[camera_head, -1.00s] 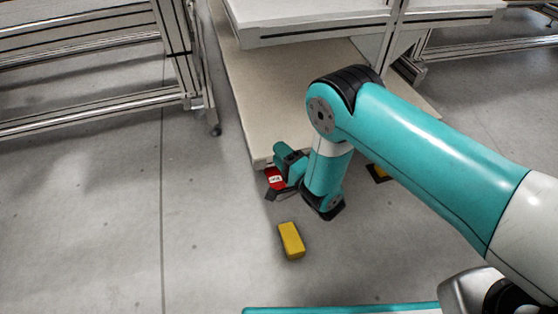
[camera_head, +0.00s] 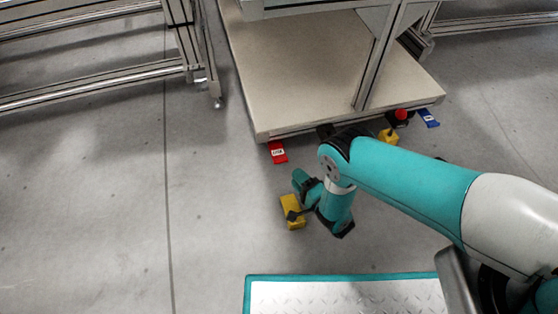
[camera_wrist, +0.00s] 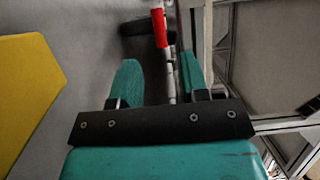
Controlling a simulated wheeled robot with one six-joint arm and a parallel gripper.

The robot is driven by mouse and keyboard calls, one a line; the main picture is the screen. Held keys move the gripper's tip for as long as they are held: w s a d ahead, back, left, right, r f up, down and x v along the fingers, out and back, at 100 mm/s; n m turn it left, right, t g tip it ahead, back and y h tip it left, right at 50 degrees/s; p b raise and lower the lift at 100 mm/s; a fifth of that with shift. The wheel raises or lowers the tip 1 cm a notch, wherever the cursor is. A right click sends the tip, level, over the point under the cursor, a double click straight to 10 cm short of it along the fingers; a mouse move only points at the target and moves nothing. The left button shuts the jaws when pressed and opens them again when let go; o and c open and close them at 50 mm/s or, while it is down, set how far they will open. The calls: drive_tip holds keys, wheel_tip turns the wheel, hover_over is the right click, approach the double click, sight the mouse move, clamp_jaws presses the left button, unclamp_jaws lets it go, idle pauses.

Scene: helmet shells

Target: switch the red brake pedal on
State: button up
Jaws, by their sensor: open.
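The red brake pedal (camera_head: 278,151) lies at the near left corner of the low platform, at floor level. It has a small white label, too small to read. It also shows in the wrist view (camera_wrist: 160,28), at the top, beyond the fingers. I cannot tell whether it is on or off. My gripper (camera_head: 297,197) is open and empty, nearer to me than the pedal and apart from it. Its two teal fingers show in the wrist view (camera_wrist: 160,78) with a gap between them.
A yellow block (camera_head: 288,203) is on the floor beside my gripper and looms at the left of the wrist view. The beige platform (camera_head: 290,85) stands behind the pedal. A red button (camera_head: 402,114), a yellow box (camera_head: 388,136) and a blue pedal (camera_head: 428,117) are along its right edge.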

sight(278, 158)
drive_tip(key=b+x, duration=0.1)
drive_tip(key=x, duration=0.2)
drive_tip(key=b+x, duration=0.4)
drive_tip(key=x, duration=0.1)
drive_tip(key=shift+w+a+f, duration=0.2)
drive_tip(key=shift+a+f, duration=0.1)
drive_tip(key=shift+w+a+r+b, duration=0.15)
drive_tip(key=shift+w+a+b, duration=0.25)
drive_tip(key=shift+b, duration=0.4)
drive_tip(key=shift+w+r, duration=0.2)
drive_tip(key=shift+w, duration=0.05)
drive_tip(key=shift+c, duration=0.4)
drive_tip(key=shift+a, duration=0.1)
clamp_jaws()
